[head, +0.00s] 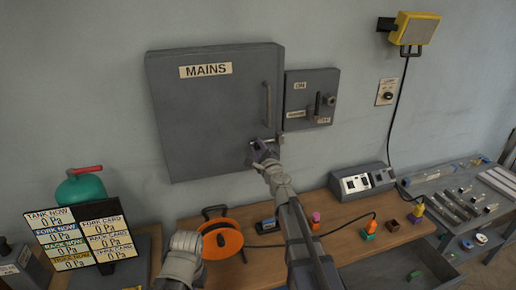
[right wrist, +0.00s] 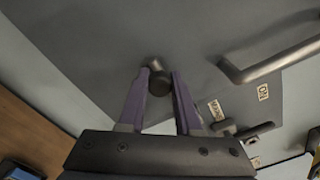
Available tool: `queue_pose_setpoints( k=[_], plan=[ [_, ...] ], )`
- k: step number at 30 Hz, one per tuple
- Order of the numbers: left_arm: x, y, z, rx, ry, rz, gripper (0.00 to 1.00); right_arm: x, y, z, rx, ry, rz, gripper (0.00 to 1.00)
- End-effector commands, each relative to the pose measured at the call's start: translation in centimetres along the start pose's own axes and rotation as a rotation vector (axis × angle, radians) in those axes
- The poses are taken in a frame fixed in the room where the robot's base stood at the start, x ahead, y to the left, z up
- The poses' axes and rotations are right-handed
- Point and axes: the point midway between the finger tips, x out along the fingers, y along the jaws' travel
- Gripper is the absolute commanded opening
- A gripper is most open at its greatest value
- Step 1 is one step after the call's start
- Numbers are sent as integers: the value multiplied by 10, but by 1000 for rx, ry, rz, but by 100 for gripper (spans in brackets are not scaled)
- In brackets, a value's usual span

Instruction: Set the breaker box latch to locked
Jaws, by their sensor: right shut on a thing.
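The breaker box (head: 215,115), a large grey cabinet marked MAINS, hangs on the wall with its door closed. My right gripper (head: 262,148) is at its lower right edge. In the right wrist view my right gripper's purple fingers (right wrist: 158,100) are shut on the dark round latch knob (right wrist: 158,82), one finger on each side. The gripper mostly hides the latch in the head view, and I cannot read its setting. My left gripper is not in view; only a grey part of my left arm shows at the bottom.
The door handle (head: 267,104) is above my right gripper. A smaller switch box (head: 311,99) marked ON is just to the right. Below are a wooden bench (head: 345,245), an orange cable reel (head: 221,240), a grey meter box (head: 362,183) and a readout board (head: 88,237).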

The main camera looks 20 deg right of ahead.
Motion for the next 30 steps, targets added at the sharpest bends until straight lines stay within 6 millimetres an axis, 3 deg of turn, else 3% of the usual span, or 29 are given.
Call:
queue_pose_setpoints(
  k=[9,17,25,26,30],
  plan=[
    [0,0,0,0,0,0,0,0,-1,-2,1,0,0,0],
    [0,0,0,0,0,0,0,1,-21,-29,1,2,-2,0],
    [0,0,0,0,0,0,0,0,-22,-31,0,3,-2,0],
    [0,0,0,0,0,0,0,0,-22,-31,0,3,-3,36],
    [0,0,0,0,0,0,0,0,-22,-30,0,2,-2,52]
  ],
)
